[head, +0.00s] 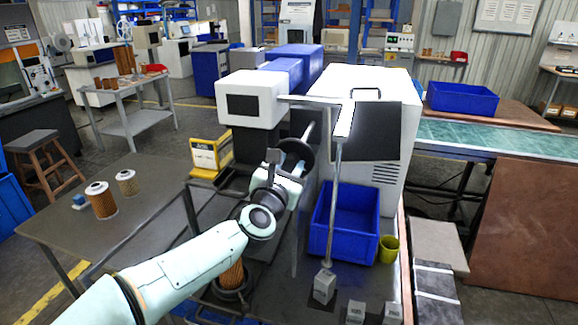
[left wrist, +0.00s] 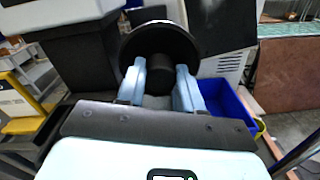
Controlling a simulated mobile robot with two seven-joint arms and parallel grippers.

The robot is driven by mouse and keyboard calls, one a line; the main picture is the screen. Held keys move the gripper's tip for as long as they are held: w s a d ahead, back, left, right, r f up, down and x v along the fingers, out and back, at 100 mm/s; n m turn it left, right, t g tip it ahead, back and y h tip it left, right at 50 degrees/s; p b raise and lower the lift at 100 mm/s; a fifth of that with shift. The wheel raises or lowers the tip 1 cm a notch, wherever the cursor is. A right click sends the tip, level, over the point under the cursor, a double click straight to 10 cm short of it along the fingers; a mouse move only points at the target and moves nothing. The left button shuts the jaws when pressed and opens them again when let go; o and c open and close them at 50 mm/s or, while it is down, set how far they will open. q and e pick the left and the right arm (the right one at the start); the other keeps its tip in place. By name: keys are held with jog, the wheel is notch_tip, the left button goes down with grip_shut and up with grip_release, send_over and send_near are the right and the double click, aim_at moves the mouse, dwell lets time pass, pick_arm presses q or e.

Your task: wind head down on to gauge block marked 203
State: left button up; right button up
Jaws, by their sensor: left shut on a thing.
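A black handwheel (head: 297,152) stands on the machine's side; it fills the upper middle of the left wrist view (left wrist: 160,42). My left gripper (head: 287,172) is shut on its dark hub, with a light blue finger on either side in the left wrist view (left wrist: 158,84). A thin grey rod (head: 335,205) hangs from a white overhead arm (head: 345,120). Its lower end is at the top of a grey gauge block (head: 324,287); I cannot tell whether they touch. Two more grey blocks (head: 356,312) (head: 393,313) stand to the right. Their markings are too small to read.
A blue bin (head: 344,240) and a yellow cup (head: 389,250) stand right of the handwheel. A filter cartridge (head: 232,276) sits partly under my left arm. Two more cartridges (head: 101,200) (head: 127,182) stand on the left table (head: 70,235). A green conveyor (head: 480,137) lies at right.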

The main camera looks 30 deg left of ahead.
pick_arm(q)
jog(key=m+p, duration=0.1)
jog(key=m, duration=0.4)
jog(key=shift+m, duration=0.4)
jog(key=m+p, duration=0.2)
jog(key=m, duration=0.4)
jog(key=m+p, duration=0.2)
jog(key=m, duration=0.3)
jog(key=shift+f+m+y+p, duration=0.1)
jog(key=shift+m+y+p, duration=0.2)
jog(key=shift+m+p, duration=1.6)
jog(key=shift+m+b, duration=0.85)
jog(key=shift+m, duration=0.15)
jog(key=o, duration=1)
jog(key=shift+o, duration=0.2)
